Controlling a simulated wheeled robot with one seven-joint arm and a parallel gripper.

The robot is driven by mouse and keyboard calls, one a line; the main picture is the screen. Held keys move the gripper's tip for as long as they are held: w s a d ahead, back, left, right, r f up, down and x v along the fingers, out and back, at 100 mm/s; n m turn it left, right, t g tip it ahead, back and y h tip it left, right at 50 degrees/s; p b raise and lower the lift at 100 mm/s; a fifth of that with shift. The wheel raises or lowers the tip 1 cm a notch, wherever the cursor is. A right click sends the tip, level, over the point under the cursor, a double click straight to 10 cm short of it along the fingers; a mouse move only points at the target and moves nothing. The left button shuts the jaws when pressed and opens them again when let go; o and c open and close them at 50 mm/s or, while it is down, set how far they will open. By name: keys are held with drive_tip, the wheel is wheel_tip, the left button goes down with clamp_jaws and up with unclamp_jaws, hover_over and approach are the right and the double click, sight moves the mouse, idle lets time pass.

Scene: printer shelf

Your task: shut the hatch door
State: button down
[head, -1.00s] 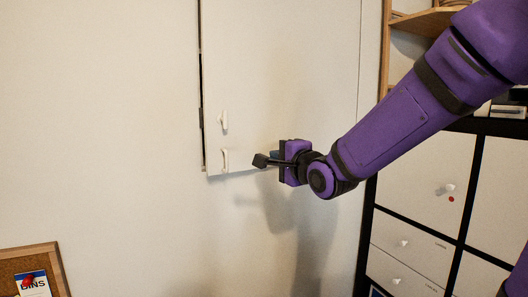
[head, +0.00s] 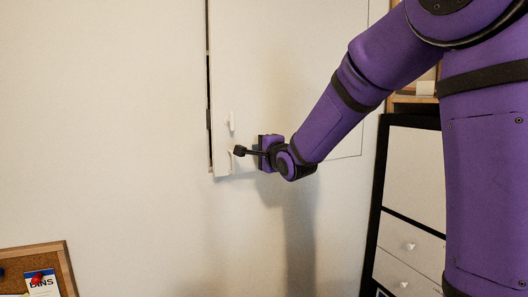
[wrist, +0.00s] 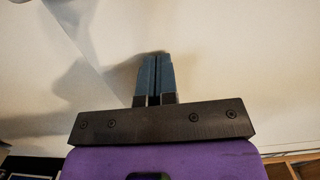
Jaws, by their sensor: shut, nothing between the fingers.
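The hatch door (head: 290,70) is a flat white panel in the wall. A dark gap runs down its left edge, and its lower left corner hangs below the line of the bottom edge, so it looks slightly ajar. Two small white handles sit near that edge, an upper one (head: 231,121) and a lower one (head: 230,160). My gripper (head: 240,151) is shut and empty, just right of the lower handle, in front of the door's lower left part. I cannot tell whether it touches the door. The wrist view shows the closed blue fingers (wrist: 155,62) against a pale surface.
A black-framed cabinet with white drawers (head: 408,245) stands at the right, with a wooden shelf above it. A cork board (head: 62,268) is at the lower left. The wall left of the door is clear.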

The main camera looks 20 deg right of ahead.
idle(0.3)
drive_tip(key=shift+w+a+r, duration=0.15)
drive_tip(key=shift+w+r, duration=0.05)
drive_tip(key=shift+w, duration=1.15)
drive_tip(key=shift+w+a+r, duration=0.1)
drive_tip(key=shift+w+r, duration=0.05)
drive_tip(key=shift+w, duration=1.2)
drive_tip(key=shift+f, duration=0.1)
